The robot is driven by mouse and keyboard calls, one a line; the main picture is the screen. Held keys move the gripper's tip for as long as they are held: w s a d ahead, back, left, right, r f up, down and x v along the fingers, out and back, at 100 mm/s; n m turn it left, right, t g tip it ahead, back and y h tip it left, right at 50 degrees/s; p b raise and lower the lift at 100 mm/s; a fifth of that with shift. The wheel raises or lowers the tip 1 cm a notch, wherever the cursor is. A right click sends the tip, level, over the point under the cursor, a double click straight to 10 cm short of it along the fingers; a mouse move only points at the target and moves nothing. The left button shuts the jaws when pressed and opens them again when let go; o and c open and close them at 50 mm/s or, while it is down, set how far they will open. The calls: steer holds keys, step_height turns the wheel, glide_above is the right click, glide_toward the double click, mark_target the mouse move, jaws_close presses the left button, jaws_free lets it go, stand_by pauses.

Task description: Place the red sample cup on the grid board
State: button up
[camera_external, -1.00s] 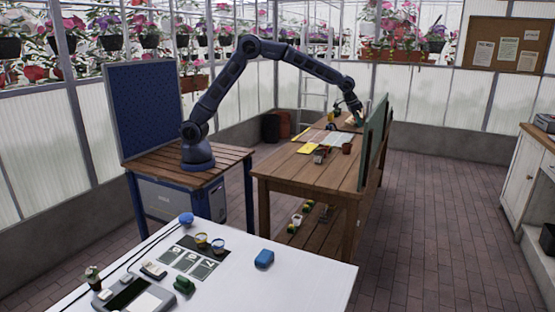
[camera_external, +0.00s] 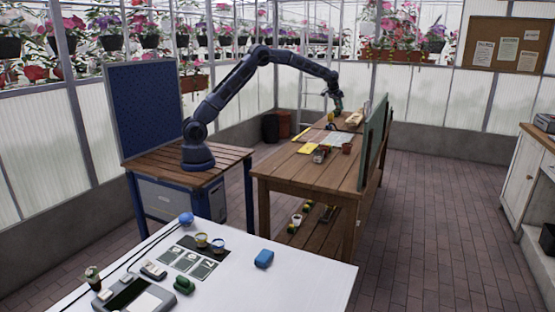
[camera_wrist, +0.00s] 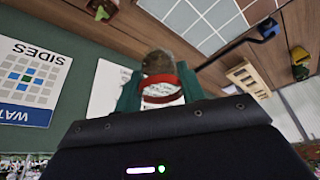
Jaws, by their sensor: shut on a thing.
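In the wrist view, the red sample cup (camera_wrist: 158,88), a see-through cup with a red band, sits between the two green fingers of my gripper (camera_wrist: 160,92). The gripper is shut on it. The grid board (camera_wrist: 207,22), pale grey-blue squares with light lines, lies on the wooden table at the top of the wrist view, apart from the cup. In the external view, my gripper (camera_external: 338,104) hangs above the far part of the table, beyond the pale grid board (camera_external: 322,138). The cup is too small to make out there.
A green upright panel (camera_external: 373,140) edges the table's right side; a "SIDES" poster (camera_wrist: 32,82) shows on green at left in the wrist view. A slotted wooden block (camera_wrist: 248,76) and a dark blue object (camera_wrist: 267,29) lie nearby. A brown pot (camera_external: 346,148) stands near the panel.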

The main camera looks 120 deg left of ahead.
steer(key=s+a+n+g, duration=0.1)
steer(key=s+a+n, duration=0.1)
steer(key=s+a, duration=0.85)
steer(key=s+a+n, duration=0.1)
steer(key=s+a, duration=0.7)
steer(key=s, duration=0.5)
steer(key=shift+y, duration=0.3)
steer(key=f, duration=2)
steer(key=shift+s+a+f, duration=0.2)
steer(key=shift+s+a, duration=0.05)
steer(key=shift+f, duration=2.65)
steer(key=shift+f, duration=0.1)
steer(key=o, duration=1)
steer(key=shift+c, duration=0.2)
steer(key=v, duration=1.2)
